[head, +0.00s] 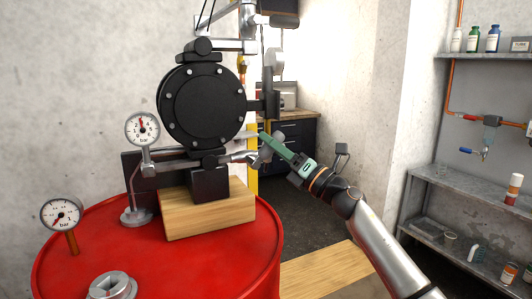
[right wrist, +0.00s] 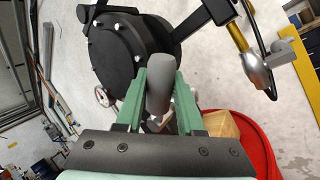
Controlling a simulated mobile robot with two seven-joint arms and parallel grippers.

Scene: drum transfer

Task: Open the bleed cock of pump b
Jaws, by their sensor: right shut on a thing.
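The pump (head: 203,105) is a black round housing with bolts around its face, standing on a wooden block on the red drum. A small metal cock (head: 253,159) sits on the pipe at its lower right, with a grey handle. My right gripper (head: 268,141) is at this handle, reaching in from the right. In the right wrist view the grey handle (right wrist: 158,85) stands between the two green fingers (right wrist: 155,98), which are shut on it. The black pump (right wrist: 125,45) is behind it. The cock's body is mostly hidden there. My left gripper is not in view.
The red drum (head: 75,266) carries two gauges, one (head: 142,130) beside the pump and one (head: 62,214) at the left. The wooden block (head: 208,212) is under the pump. Metal shelves (head: 455,192) with bottles stand at the right.

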